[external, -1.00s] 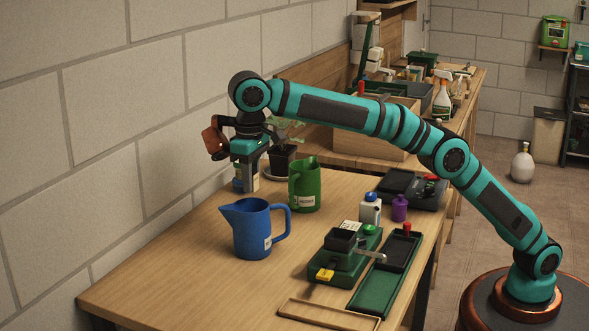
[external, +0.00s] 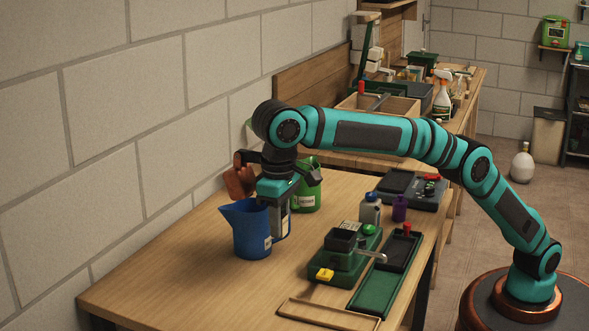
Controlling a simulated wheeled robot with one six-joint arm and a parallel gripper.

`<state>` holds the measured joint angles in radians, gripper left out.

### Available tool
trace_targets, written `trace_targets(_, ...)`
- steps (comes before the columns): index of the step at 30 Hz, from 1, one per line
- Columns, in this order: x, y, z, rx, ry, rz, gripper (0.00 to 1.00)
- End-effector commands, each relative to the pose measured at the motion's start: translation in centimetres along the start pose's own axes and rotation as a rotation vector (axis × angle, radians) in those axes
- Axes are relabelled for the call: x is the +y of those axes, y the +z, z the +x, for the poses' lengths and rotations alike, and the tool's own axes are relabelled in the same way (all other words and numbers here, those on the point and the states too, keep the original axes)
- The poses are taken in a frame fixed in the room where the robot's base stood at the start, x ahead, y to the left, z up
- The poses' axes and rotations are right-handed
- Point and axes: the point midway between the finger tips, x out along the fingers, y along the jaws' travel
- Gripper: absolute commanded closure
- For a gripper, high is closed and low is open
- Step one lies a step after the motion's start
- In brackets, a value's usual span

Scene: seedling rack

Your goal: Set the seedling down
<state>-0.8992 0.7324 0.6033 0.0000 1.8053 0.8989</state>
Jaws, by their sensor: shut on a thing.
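A blue jug (external: 249,236) stands upright on the bench, spout to the left, handle to the right. My gripper (external: 284,222) points down at the jug's right side and appears shut on its handle. The finger contact is partly hidden. The jug rests on the bench.
A green jug (external: 308,192) stands close behind my gripper. A white bottle (external: 370,209), a purple bottle (external: 399,208) and a green device (external: 343,258) with a tray (external: 373,290) stand to the right. The front left of the bench (external: 165,285) is clear.

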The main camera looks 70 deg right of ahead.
Motion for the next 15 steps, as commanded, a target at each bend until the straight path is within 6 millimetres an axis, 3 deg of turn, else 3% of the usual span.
trace_targets(11,0.0,0.0,3.4,-0.001,0.001,0.000,0.97)
trace_targets(15,0.1,0.0,5.6,-0.003,0.003,0.000,0.97)
